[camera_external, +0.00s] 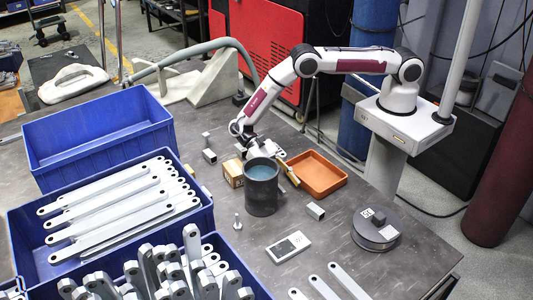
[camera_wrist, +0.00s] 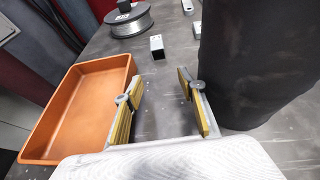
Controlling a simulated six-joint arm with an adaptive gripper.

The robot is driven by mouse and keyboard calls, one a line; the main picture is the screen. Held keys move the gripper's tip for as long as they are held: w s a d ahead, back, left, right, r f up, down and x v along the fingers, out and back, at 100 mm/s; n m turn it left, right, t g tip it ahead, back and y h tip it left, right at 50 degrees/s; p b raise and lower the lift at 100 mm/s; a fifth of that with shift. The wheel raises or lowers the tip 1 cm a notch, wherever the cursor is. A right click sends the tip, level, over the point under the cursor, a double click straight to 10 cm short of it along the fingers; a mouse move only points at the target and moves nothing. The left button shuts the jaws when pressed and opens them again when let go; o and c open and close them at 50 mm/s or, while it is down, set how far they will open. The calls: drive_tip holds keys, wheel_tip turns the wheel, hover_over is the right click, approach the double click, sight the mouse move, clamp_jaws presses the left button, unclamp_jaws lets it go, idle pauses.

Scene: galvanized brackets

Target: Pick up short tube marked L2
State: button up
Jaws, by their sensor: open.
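A short square grey tube (camera_external: 316,210) lies on the table in front of the orange tray. In the wrist view the tube (camera_wrist: 157,47) lies beyond my fingertips, roughly midway between them, its dark open end facing the camera. I cannot read a mark on it. Another short tube (camera_external: 209,155) lies left of my gripper, near a small grey piece (camera_external: 206,138). My gripper (camera_external: 283,165) is low, behind the dark pot and beside the tray, partly hidden by the pot. In the wrist view my gripper (camera_wrist: 158,90) is open and empty, its yellow-padded fingers apart.
The dark pot (camera_external: 262,195) stands close on one side of my gripper, the orange tray (camera_external: 335,190) on the other. A cardboard box (camera_external: 233,174), a bolt (camera_external: 237,222), a white device (camera_external: 287,246) and a wire spool (camera_external: 376,238) are nearby. Blue bins (camera_external: 75,125) stand left.

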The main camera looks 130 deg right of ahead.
approach(315, 211)
drive_tip(key=shift+s+d+f, duration=0.15)
drive_tip(key=shift+s+f, duration=0.1)
drive_tip(key=shift+f, duration=0.3)
drive_tip(key=shift+s+d+f, duration=0.1)
drive_tip(key=shift+s+f, duration=0.1)
drive_tip(key=shift+f, duration=0.35)
drive_tip(key=shift+s+a, duration=0.1)
drive_tip(key=shift+a, duration=0.45)
drive_tip(key=shift+x, duration=2.5)
clamp_jaws()
